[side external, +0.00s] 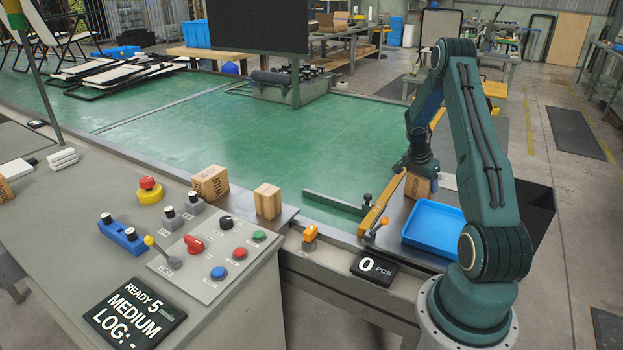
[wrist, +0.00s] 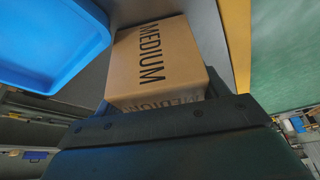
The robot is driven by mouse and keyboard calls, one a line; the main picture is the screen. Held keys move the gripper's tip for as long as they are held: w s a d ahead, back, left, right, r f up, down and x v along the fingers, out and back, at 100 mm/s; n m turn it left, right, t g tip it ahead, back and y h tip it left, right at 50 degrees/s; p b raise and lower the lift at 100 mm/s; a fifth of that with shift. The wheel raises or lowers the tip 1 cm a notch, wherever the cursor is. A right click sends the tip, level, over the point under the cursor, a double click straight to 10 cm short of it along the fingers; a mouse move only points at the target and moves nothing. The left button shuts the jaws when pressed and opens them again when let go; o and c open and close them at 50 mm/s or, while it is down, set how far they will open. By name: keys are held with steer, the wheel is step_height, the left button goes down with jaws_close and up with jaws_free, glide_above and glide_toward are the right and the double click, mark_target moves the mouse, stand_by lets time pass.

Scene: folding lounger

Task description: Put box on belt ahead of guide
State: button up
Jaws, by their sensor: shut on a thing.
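My gripper (side external: 420,172) is shut on a cardboard box (side external: 416,187) marked MEDIUM. The box also shows in the wrist view (wrist: 160,62), between the jaws, with its printed top and front faces visible. In the side view it is at the grey side surface (side external: 397,205), just right of the yellow rail. I cannot tell whether its underside touches that surface. The green belt (side external: 230,130) lies left of the rail. A low dark guide bar (side external: 334,202) lies across the belt's near right part. The belt between bar and box is clear.
A blue tray (side external: 433,228) sits close to the box. The yellow rail (side external: 380,199) edges the belt. Folded loungers (side external: 120,72) lie at the belt's far left. A dark screen (side external: 258,25) hangs over the belt.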

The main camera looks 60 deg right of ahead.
stand_by(0.3)
steer(key=o, duration=1.1)
steer(key=shift+f, duration=0.15)
steer(key=shift+c, duration=0.2)
steer(key=v, duration=1.2)
steer(key=shift+a, duration=0.1)
steer(key=shift+w, duration=0.1)
